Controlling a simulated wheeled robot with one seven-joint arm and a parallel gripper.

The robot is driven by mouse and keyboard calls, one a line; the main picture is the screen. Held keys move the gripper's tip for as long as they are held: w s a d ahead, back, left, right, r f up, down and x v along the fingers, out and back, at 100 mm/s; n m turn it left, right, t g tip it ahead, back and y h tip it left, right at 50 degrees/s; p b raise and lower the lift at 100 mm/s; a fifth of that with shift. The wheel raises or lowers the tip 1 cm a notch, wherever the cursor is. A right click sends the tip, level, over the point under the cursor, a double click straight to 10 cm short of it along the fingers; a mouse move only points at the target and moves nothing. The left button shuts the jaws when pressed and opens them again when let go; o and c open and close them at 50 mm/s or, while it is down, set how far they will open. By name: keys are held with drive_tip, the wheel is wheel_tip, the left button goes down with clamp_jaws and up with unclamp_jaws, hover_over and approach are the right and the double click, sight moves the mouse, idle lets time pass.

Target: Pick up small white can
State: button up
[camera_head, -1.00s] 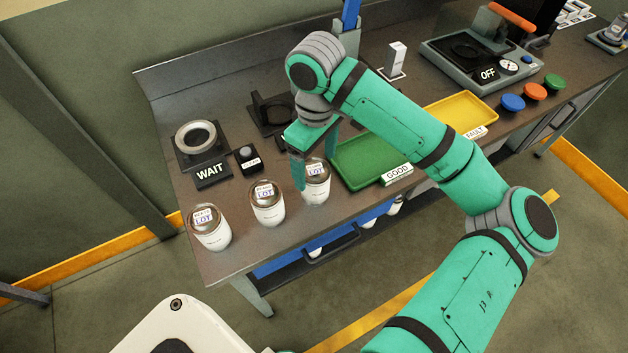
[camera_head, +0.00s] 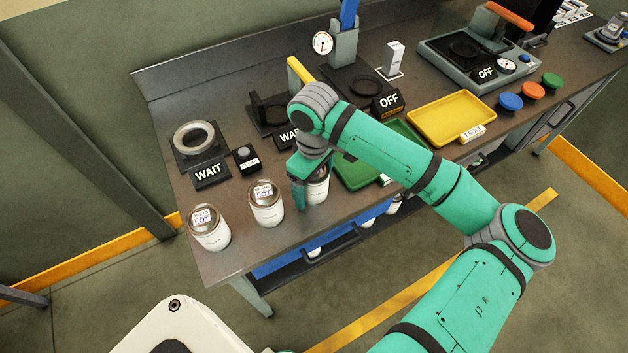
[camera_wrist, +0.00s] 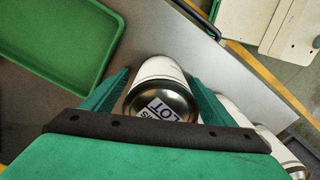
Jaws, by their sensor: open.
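Three small white cans with metal lids and LOT labels stand in a row along the bench's front left: a left can (camera_head: 210,229), a middle can (camera_head: 266,204) and a right can (camera_head: 318,187). My gripper (camera_head: 309,198) is lowered at the right can, partly hiding it. In the wrist view the right can (camera_wrist: 159,88) is between the two open fingers of my gripper (camera_wrist: 163,95). Its lid faces the camera. I cannot tell whether either finger touches it. The other cans show at the lower right there, partly hidden.
The green GOOD tray (camera_head: 357,172) is just right of the gripper, partly hidden by my arm; it also shows in the wrist view (camera_wrist: 62,35). The yellow FAULT tray (camera_head: 450,117) lies farther right. A WAIT station (camera_head: 200,150) and small button box (camera_head: 246,158) stand behind the cans.

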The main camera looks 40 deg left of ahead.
drive_tip(key=shift+c, duration=0.3)
drive_tip(key=c, duration=1.4)
drive_tip(key=shift+r, duration=0.15)
